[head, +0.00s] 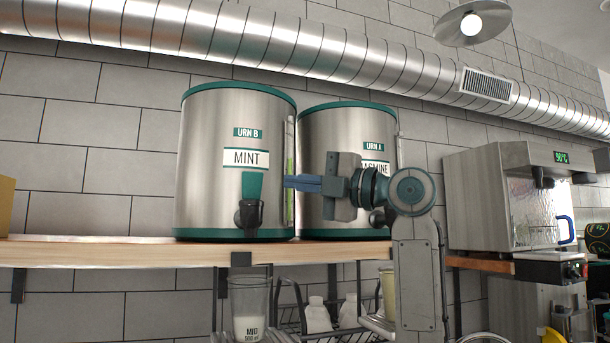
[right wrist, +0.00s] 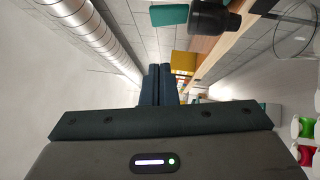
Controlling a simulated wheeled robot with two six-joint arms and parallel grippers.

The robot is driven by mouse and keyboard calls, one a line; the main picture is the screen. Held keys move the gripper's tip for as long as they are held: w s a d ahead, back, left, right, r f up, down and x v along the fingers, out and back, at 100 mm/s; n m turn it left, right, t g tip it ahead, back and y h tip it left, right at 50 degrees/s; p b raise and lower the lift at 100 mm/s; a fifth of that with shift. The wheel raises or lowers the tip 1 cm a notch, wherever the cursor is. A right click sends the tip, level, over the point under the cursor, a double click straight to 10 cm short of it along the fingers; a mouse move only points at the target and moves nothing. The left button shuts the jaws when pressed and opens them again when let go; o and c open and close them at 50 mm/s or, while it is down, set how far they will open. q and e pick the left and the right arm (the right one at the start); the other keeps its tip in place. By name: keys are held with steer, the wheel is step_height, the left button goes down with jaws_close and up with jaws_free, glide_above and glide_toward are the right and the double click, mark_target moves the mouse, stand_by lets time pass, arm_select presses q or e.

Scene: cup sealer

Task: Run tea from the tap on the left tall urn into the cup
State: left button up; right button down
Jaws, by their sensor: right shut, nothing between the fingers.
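The left tall urn (head: 209,165), labelled URN B MINT, stands on a wooden shelf. Its tap has a green lever (head: 252,188) above a black spout (head: 248,214). The lever (right wrist: 168,14) and spout (right wrist: 214,18) also show in the right wrist view. A clear cup (head: 249,287) with a white lower part and dark lettering is below the shelf, under the tap; a clear rim (right wrist: 296,36) shows in the right wrist view. I see no stream. My right gripper (head: 287,183) is shut and empty, pointing left, right of the lever and apart from it. My left gripper is out of view.
The second urn (head: 320,135), labelled URN A, stands close on the right, partly behind my right arm. A rack (head: 290,322) with white bottles is below. A steel machine (head: 490,205) stands at right.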

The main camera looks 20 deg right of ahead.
mark_target(247, 176)
steer(key=w+a+p, duration=0.1)
steer(key=w, duration=0.1)
steer(key=w+a+r+p, duration=0.1)
steer(key=w+a+p, duration=0.1)
steer(key=w, duration=0.1)
steer(key=w+a+r+p, duration=0.1)
steer(key=w+p, duration=0.1)
steer(key=w, duration=0.1)
steer(key=shift+a, duration=0.25)
steer(key=shift+a, duration=0.1)
